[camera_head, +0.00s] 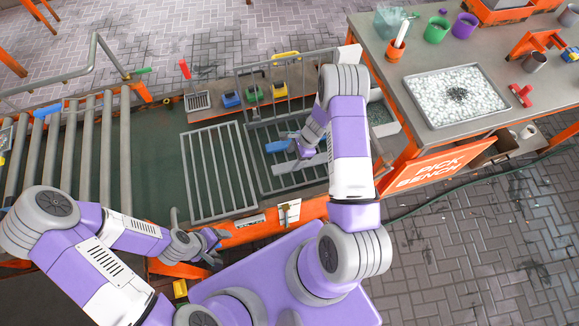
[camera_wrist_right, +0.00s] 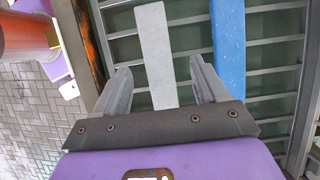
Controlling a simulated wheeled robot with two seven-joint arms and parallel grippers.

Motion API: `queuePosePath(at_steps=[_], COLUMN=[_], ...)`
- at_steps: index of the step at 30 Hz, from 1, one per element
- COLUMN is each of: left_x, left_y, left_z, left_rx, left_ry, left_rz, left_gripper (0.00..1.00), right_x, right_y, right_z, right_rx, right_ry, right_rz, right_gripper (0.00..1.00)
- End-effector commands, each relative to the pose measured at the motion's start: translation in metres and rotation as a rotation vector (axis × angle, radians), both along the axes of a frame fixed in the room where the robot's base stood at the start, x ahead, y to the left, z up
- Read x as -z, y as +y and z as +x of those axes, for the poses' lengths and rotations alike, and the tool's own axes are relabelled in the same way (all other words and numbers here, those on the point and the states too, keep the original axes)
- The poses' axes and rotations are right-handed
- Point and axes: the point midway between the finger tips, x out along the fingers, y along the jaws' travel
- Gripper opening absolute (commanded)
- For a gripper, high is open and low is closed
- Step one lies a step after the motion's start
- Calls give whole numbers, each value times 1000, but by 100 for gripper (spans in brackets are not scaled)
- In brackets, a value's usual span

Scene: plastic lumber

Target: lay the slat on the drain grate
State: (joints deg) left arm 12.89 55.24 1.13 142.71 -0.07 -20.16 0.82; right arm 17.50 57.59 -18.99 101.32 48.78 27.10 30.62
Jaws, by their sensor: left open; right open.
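A grey slat (camera_wrist_right: 155,50) lies over the right-hand barred grate (camera_head: 262,183) in the head view; its light strip (camera_head: 305,163) shows beside my right gripper (camera_head: 291,155). In the right wrist view my right gripper (camera_wrist_right: 158,75) is open, with the grey slat's near end between its fingers; I cannot tell if they touch it. A blue slat (camera_wrist_right: 228,60) lies to the right of it, and its blue end (camera_head: 276,146) shows in the head view. A second grate (camera_head: 218,170) lies to the left, bare. My left gripper (camera_head: 217,240) is open and empty near the orange front rail.
A roller conveyor (camera_head: 90,150) stands at the left. Small blue, green and yellow bins (camera_head: 252,94) line the back behind an upright rack (camera_head: 285,80). The pick bench (camera_head: 450,60) at the right holds a tray of white pellets (camera_head: 455,93), cups and clamps.

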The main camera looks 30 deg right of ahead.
Motion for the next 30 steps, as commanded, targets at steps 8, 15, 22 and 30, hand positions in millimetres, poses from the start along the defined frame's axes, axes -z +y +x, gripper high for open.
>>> queuePosePath(at_steps=[8, 15, 22, 30], left_x=[7, 7, 7, 7], left_y=[0, 0, 0, 0], left_z=[0, 0, 0, 0], left_rx=[0, 0, 0, 0], left_ry=[0, 0, 0, 0], left_rz=[0, 0, 0, 0], left_gripper=[72, 72, 72, 72], right_x=[39, 43, 43, 43], right_y=[14, 16, 16, 16], right_z=[-1, 0, 0, 0], right_rx=[-2, -3, -3, -3], right_ry=[0, -1, -1, -1], right_rz=[0, 0, -1, -1], right_gripper=[72, 72, 49, 8])
